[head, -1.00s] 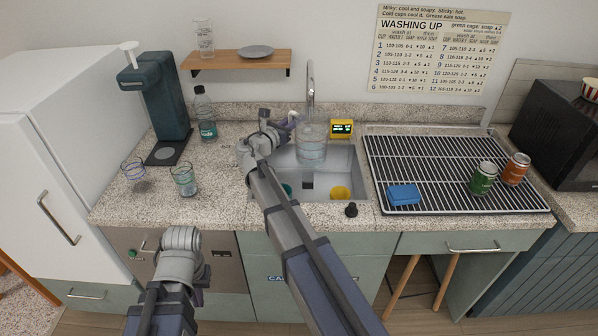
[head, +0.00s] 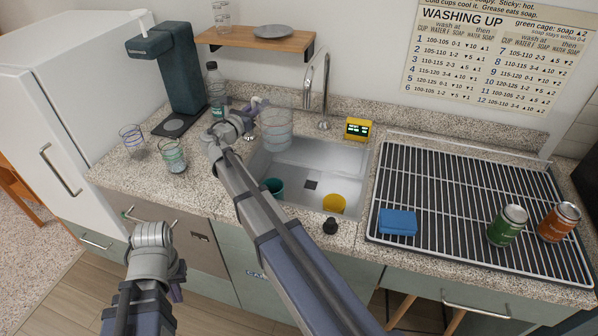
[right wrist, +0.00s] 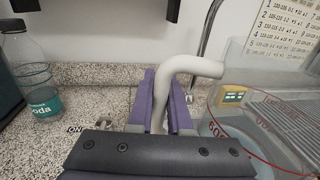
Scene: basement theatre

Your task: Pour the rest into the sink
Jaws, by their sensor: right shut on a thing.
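A clear glass jug (head: 277,130) hangs upright over the back left corner of the steel sink (head: 345,160), left of the tap (head: 322,95). My right gripper (head: 252,110) is shut on its white handle (right wrist: 165,95), which shows between the purple fingers in the right wrist view. Red marks show on the jug's glass (right wrist: 270,125) there. How much liquid it holds is unclear. A teal cup (head: 272,187) and a yellow cup (head: 334,203) are in the sink. My left gripper (head: 177,284) is low in front of the cabinets, its fingers mostly hidden.
Two glasses (head: 132,141) (head: 173,158) stand on the left counter, near a soda bottle (head: 213,88) and a dark green machine (head: 170,75). A yellow display box (head: 357,129) stands behind the sink. Right, a rack (head: 455,200) holds a blue sponge (head: 398,222) and two cans (head: 507,225).

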